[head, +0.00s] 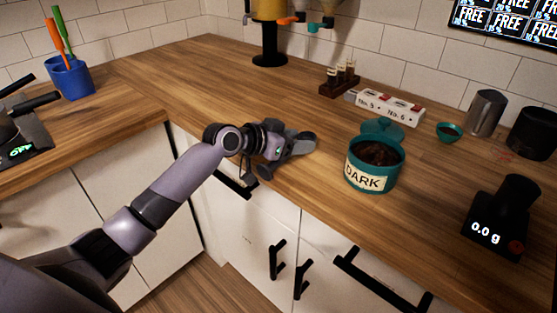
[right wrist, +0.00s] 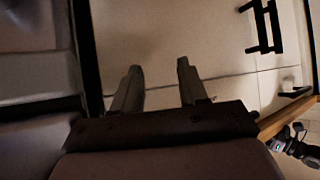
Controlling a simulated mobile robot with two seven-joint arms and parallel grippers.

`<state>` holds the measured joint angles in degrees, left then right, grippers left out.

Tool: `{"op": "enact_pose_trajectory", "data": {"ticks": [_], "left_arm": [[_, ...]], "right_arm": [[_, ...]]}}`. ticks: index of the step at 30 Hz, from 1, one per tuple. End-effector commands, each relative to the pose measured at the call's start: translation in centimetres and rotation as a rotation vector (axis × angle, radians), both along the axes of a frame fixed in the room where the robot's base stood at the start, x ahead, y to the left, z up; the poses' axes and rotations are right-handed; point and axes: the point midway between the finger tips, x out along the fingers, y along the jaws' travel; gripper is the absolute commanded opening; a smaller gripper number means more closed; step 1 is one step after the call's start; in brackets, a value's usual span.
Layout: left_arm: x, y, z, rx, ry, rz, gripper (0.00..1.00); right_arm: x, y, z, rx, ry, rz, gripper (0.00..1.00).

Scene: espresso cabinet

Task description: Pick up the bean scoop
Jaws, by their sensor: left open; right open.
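I cannot make out a bean scoop for certain in either view. A teal canister (head: 372,178) labelled DARK stands open on the counter, with dark beans (head: 377,153) inside. A teal lid-like piece (head: 383,129) shows at its back rim. My left gripper (head: 308,141) is over the counter's front edge, left of the canister and apart from it. It is open, and I see nothing held in it. My right gripper (right wrist: 158,72) shows only in the right wrist view. It is open and empty, with pale cabinet fronts beyond its fingers.
A black scale (head: 497,220) reading 0.0 g stands right of the canister. A small teal bowl (head: 449,132), a metal cup (head: 486,112) and a numbered white box (head: 390,106) stand behind. A blue cup (head: 70,78) with coloured handles is far left. Black handles (head: 277,259) jut from the cabinets.

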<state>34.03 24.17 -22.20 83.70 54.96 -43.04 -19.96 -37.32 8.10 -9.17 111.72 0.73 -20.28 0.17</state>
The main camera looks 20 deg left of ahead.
Motion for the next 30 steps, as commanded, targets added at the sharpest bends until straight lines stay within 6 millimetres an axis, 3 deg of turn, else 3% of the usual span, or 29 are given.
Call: {"op": "enact_pose_trajectory", "data": {"ticks": [9,10,13,14,24,30], "left_arm": [[0.4,-0.2,-0.2,0.001,-0.001,0.001,0.57],[0.4,-0.2,-0.2,0.001,-0.001,0.001,0.54],[0.4,-0.2,-0.2,0.001,-0.001,0.001,0.22],[0.4,-0.2,-0.2,0.001,-0.001,0.001,0.16],[0.4,-0.2,0.1,0.001,-0.002,0.001,0.16],[0.4,-0.2,1.9,0.001,-0.006,0.000,0.16]], "right_arm": [[0.0,0.0,0.0,0.002,0.000,-0.001,0.43],[0.0,0.0,0.0,0.002,0.000,-0.001,0.43],[0.0,0.0,0.0,0.002,0.000,-0.001,0.43],[0.0,0.0,0.0,0.002,0.000,-0.001,0.43],[0.0,0.0,0.0,0.001,-0.001,-0.002,0.43],[0.1,0.0,0.1,0.001,-0.001,-0.002,0.43]]}}
